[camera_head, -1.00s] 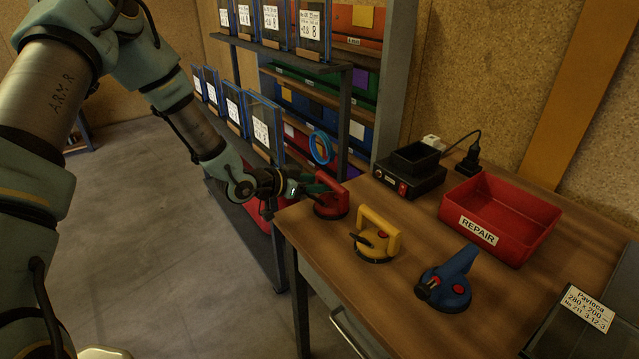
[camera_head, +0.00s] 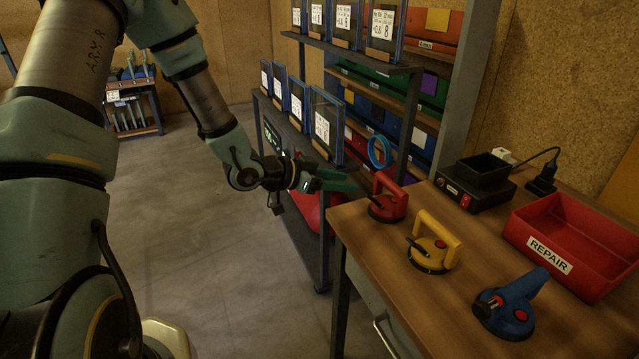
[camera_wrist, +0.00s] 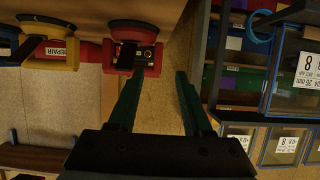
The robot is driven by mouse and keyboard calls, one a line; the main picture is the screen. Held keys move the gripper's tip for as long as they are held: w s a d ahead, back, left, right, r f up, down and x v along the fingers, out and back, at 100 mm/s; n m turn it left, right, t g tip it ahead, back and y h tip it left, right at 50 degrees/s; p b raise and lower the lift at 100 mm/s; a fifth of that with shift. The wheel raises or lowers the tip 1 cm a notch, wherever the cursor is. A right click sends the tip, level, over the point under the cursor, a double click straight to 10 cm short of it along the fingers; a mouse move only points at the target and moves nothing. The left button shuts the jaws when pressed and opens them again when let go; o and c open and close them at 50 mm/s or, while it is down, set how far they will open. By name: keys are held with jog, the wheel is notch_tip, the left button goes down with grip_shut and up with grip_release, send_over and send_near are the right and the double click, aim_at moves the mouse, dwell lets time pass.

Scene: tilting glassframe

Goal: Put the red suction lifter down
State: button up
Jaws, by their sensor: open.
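The red suction lifter (camera_head: 388,200) stands upright on the wooden table (camera_head: 400,290) near its far left corner. It also shows in the wrist view (camera_wrist: 130,45), upside down at the upper left. My gripper (camera_head: 352,184) is open and empty, just left of the red lifter and apart from it. In the wrist view its two green fingers (camera_wrist: 158,85) are spread with nothing between them.
A yellow lifter (camera_head: 434,245) and a blue lifter (camera_head: 508,305) stand nearer on the table. A red REPAIR bin (camera_head: 575,240) and a black device (camera_head: 475,185) are behind. A rack with framed glass panes (camera_head: 325,125) stands left of the table, close to my gripper.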

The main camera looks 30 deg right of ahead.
jog(key=w+a+n+t+y, duration=0.4)
jog(key=w+a+y, duration=0.1)
jog(key=w+a, duration=0.5)
jog(key=s+a+r+n+y, duration=0.2)
jog(key=a+n+y, duration=0.2)
jog(key=a, duration=0.9)
jog(key=s+a+r+n+y, duration=0.2)
jog(key=a+n, duration=0.3)
jog(key=a, duration=0.8)
jog(key=shift+r+n+y, duration=0.3)
jog(key=shift+n+y, duration=0.1)
jog(key=shift+y, duration=0.5)
jog(key=s+a+n, duration=0.1)
jog(key=s, duration=0.1)
jog(key=s+a+r+n+g, duration=0.1)
jog(key=s, duration=0.1)
jog(key=s+a+r+n, duration=0.1)
jog(key=s+a, duration=0.1)
jog(key=shift+s+n+g, duration=0.3)
jog(key=shift+s, duration=0.1)
jog(key=shift+c, duration=0.6)
